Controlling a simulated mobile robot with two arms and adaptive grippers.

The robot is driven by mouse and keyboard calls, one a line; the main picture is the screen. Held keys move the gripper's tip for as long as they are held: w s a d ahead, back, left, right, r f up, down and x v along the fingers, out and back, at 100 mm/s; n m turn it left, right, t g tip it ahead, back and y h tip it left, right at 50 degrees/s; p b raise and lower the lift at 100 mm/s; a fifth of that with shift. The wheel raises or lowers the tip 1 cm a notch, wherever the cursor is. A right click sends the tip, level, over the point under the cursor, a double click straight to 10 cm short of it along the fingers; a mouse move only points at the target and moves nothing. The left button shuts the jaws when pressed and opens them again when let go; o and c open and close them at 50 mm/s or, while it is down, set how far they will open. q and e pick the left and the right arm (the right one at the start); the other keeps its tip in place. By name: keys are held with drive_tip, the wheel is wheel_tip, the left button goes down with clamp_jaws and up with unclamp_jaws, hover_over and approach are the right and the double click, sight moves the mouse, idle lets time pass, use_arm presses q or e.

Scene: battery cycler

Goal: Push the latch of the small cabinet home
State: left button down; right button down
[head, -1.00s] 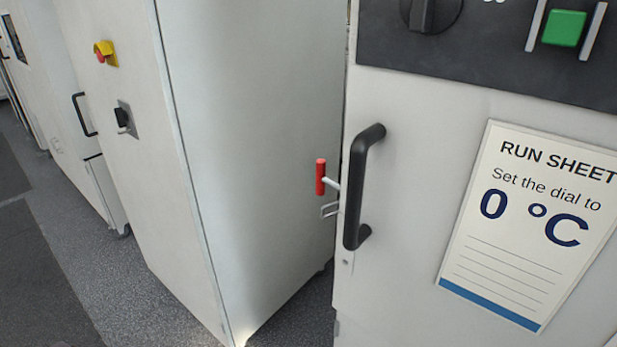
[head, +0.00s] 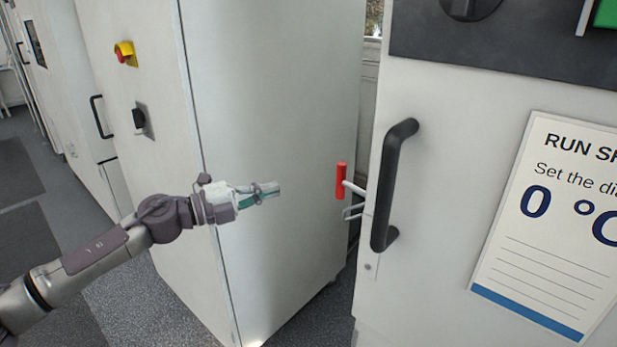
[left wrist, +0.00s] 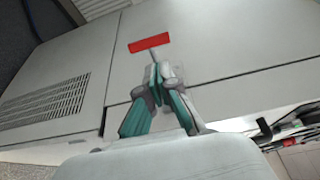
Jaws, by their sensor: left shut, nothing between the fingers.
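The small cabinet (head: 440,180) stands at the right in the head view, with a black bar handle on its door. Its latch (head: 341,181) has a red grip on a pale metal arm and sticks out from the cabinet's left side; a wire loop sits just below it. My left gripper (head: 278,188) is shut and empty, left of the red grip with a gap between them in the picture. In the left wrist view the red grip of the latch (left wrist: 149,43) lies just beyond my fingertips (left wrist: 157,72); whether they touch the metal arm cannot be told. My right gripper is not in view.
A tall grey cabinet (head: 270,90) stands behind my left arm, with a yellow-and-red stop button (head: 125,53). The black door handle (head: 392,185) juts out right of the latch. A run sheet (head: 555,225) is on the small cabinet's door.

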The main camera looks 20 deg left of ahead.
use_arm(q)
drive_tip(key=p+x, duration=0.6)
drive_tip(key=x, duration=0.8)
